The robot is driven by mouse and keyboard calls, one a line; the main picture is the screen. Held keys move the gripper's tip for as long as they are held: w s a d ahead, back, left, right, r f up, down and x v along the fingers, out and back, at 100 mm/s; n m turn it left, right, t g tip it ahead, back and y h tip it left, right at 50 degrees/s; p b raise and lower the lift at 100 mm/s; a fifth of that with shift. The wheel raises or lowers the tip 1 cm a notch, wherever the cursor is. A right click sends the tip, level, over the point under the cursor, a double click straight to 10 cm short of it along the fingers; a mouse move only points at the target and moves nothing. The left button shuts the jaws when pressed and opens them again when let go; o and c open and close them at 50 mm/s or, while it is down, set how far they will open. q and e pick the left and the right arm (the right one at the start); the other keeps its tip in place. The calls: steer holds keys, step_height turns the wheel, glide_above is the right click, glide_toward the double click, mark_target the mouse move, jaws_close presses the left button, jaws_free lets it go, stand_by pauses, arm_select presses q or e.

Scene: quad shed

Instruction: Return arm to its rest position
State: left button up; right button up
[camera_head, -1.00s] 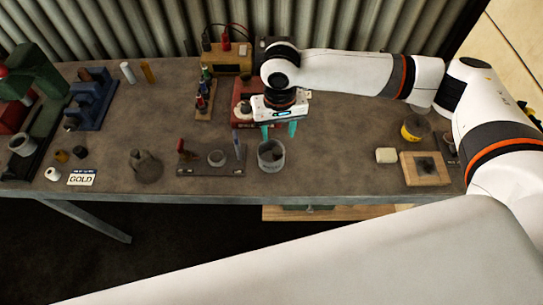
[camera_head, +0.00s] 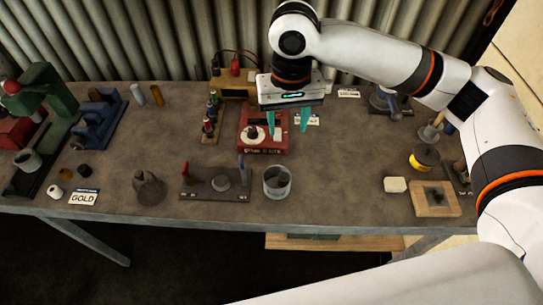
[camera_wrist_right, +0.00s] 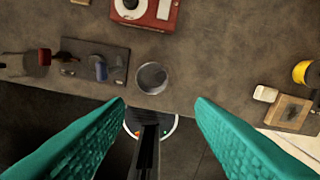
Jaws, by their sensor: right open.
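My right gripper (camera_head: 287,122) is open, with its two teal fingers apart and nothing between them. My right arm (camera_head: 375,50) reaches in from the right, raised above the bench. My left gripper is in neither view.
The workbench (camera_head: 330,170) holds a grey cup (camera_head: 277,182), a dark tray (camera_head: 215,185), a wooden block (camera_head: 436,199), a yellow container (camera_head: 424,158) and a GOLD label (camera_head: 83,197). Green and blue machines stand at left. A corrugated wall (camera_head: 120,40) closes the back. The bench's middle right is clear.

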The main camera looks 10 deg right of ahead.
steer(key=s+a+f+n+t+y, duration=0.1)
steer(key=s+a+f+n+y, duration=0.1)
steer(key=s+a+f+y, duration=0.3)
steer(key=s+a+f+n+t, duration=0.1)
steer(key=s+a+f+n, duration=0.2)
steer(key=f, duration=0.4)
steer(key=s+d+f+m+t+h, duration=0.1)
steer(key=s+d+f+h, duration=0.1)
steer(key=s+d+f, duration=0.5)
steer(key=s+d+f+m+h, duration=0.1)
steer(key=s+d+f+h, duration=0.15)
steer(key=s+d, duration=0.45)
step_height(320, 180, down, 27)
steer(key=d+b, duration=0.1)
steer(key=b, duration=0.1)
steer(key=s+d+f+g+b, duration=0.2)
steer(key=s+d+f, duration=0.1)
steer(key=s+f, duration=1.2)
step_height(320, 180, down, 4)
steer(key=shift+s+r, duration=0.2)
steer(key=shift+s, duration=0.15)
